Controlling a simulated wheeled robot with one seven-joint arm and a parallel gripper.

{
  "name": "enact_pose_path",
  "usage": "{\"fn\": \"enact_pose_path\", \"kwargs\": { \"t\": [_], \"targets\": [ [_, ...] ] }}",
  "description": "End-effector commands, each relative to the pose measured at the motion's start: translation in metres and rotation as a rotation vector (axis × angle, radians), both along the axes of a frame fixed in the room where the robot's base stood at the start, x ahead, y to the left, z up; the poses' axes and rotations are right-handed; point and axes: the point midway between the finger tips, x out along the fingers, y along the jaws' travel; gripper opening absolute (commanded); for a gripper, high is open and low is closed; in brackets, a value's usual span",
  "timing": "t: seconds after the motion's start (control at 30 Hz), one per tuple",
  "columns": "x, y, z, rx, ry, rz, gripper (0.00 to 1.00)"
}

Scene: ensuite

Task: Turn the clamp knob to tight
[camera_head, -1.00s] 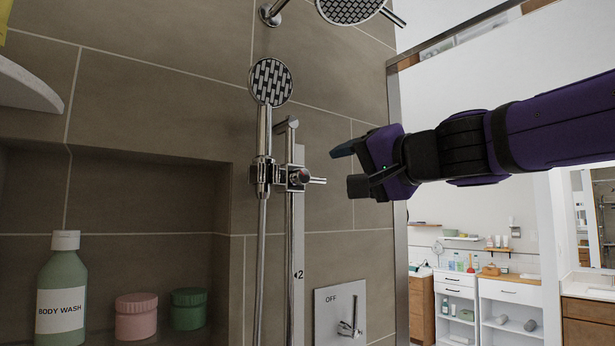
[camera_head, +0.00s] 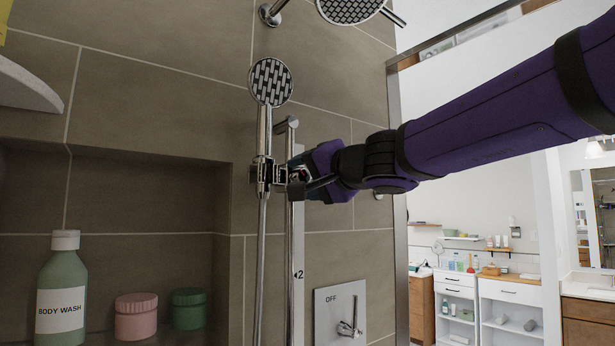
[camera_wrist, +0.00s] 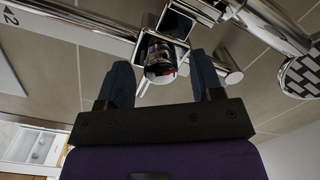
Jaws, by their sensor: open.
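The clamp knob (camera_wrist: 160,60) is a short dark, shiny cylinder with a small red mark, on the chrome clamp of the shower slide rail. In the wrist view it sits between the two fingers of my open gripper (camera_wrist: 161,66), with a gap visible on each side. In the head view my gripper (camera_head: 300,178) is at the clamp (camera_head: 264,174) and hides most of the knob. The hand shower (camera_head: 270,82) stands upright in the clamp's holder.
The vertical rail (camera_head: 289,240) and hose (camera_head: 261,270) run below the clamp. A valve plate (camera_head: 340,312) marked OFF is lower right. A niche at left holds a body wash bottle (camera_head: 62,290), a pink jar (camera_head: 136,316) and a green jar (camera_head: 188,309).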

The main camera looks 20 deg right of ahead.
Motion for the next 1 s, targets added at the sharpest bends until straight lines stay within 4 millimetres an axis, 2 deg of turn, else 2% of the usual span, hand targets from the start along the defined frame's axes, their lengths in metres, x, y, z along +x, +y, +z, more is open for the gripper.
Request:
{"fn": "enact_pose_path", "kwargs": {
  "t": [0.2,0.27,0.43,0.73,1.0],
  "targets": [
    [0.0001,0.0001,0.0002,0.0,0.0,0.0,0.6],
    [0.0001,0.0001,0.0002,0.0,0.0,0.0,0.49],
    [0.0,0.0001,0.0001,0.0,0.0,0.0,0.11],
    [0.0,0.0,0.0,0.025,0.008,0.0,0.11],
    [-0.0001,-0.0001,-0.0002,0.16,0.051,0.0,0.11]
  ]
}}
